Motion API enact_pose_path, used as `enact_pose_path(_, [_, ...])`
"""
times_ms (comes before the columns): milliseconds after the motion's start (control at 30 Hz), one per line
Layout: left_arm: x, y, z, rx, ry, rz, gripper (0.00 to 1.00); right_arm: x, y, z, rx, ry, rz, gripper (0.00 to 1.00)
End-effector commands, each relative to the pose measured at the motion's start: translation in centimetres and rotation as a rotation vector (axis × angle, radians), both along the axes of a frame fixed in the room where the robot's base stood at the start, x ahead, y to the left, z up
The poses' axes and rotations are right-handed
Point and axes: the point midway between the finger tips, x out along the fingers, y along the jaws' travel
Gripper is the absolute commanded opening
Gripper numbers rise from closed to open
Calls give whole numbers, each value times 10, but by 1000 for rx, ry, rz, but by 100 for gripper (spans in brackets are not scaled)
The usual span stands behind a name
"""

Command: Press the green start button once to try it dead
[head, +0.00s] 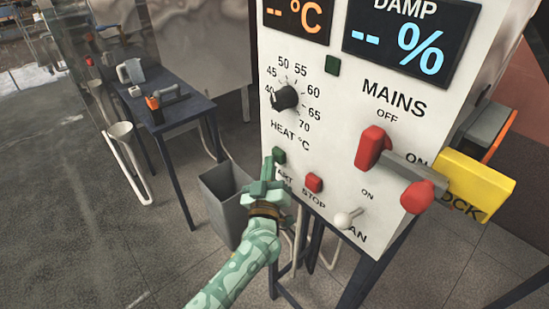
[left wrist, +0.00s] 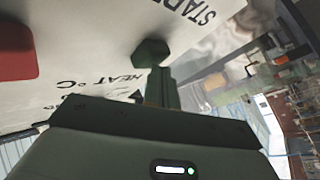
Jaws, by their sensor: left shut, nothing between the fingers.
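The green start button (head: 279,156) is on the white control panel (head: 330,110), left of the red stop button (head: 314,182). My left gripper (head: 268,170) is shut and empty, its fingertips just beside and below the green button. In the left wrist view the closed fingers (left wrist: 161,85) reach up to the green button (left wrist: 150,52). I cannot tell whether they touch it. The gripper hides part of the START label. My right gripper is not in view.
The mains switch has a red handle (head: 373,147), with a yellow lock tag (head: 474,186) beside it. Both displays (head: 410,38) show dashes. The heat knob (head: 285,98) is above the button. A grey bin (head: 222,200) and a dark table (head: 165,105) stand to the left.

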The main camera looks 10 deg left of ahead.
Motion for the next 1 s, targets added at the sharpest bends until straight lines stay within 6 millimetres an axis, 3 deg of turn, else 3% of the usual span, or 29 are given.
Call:
enact_pose_path(567, [2,-2,0,0,0,-1,0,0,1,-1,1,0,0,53])
enact_pose_path(1000, [-12,9,1,1,0,-1,0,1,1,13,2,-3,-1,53])
